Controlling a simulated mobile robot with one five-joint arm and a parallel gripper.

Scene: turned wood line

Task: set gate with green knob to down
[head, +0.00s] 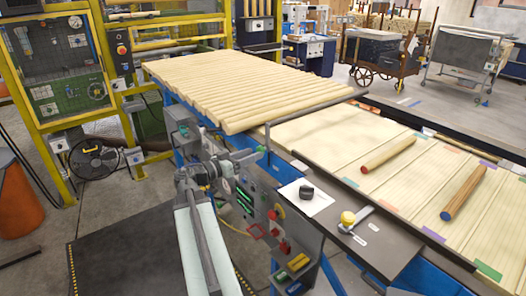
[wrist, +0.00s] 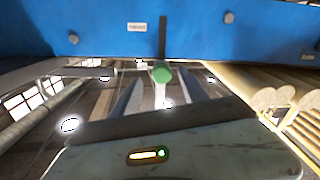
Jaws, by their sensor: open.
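The green knob (wrist: 162,76) shows in the wrist view at the end of a short pale stem, below a dark upright bar on a blue beam. My gripper (wrist: 160,92) is open, with one grey finger on each side of the knob; I cannot tell whether either touches it. In the head view, my gripper (head: 250,158) is beside the conveyor's near edge, close to a small greenish end that seems to be the knob (head: 261,149). The gate bar (head: 315,108) runs across the conveyor in front of the logs, near its surface.
Several pale logs (head: 230,85) lie behind the bar. Two loose turned pieces (head: 388,155) (head: 465,192) lie on the slatted bed. A control panel (head: 262,215) hangs below.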

